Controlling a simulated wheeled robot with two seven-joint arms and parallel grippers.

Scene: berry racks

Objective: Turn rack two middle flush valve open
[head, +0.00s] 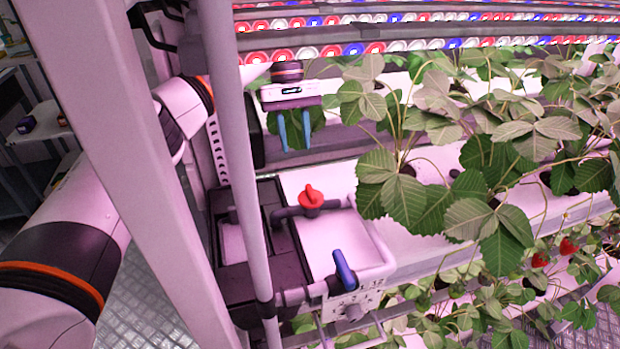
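A red-handled valve (312,198) sits on a dark pipe at the end of the rack. A blue-lever valve (345,271) sits lower and nearer, on a pale pipe; its lever slants across that pipe. I cannot tell from the view which one is the flush valve. My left gripper (295,148) hangs above and slightly left of the red handle in the picture, its two blue fingers pointing down. The fingers are apart with nothing between them and touch neither valve. My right gripper is not in view.
A thin upright post (229,150) and a wide pale post (130,180) stand in front of the rack end, close to my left arm. Strawberry plants (480,190) fill the right side. Lamp strips (400,45) run above.

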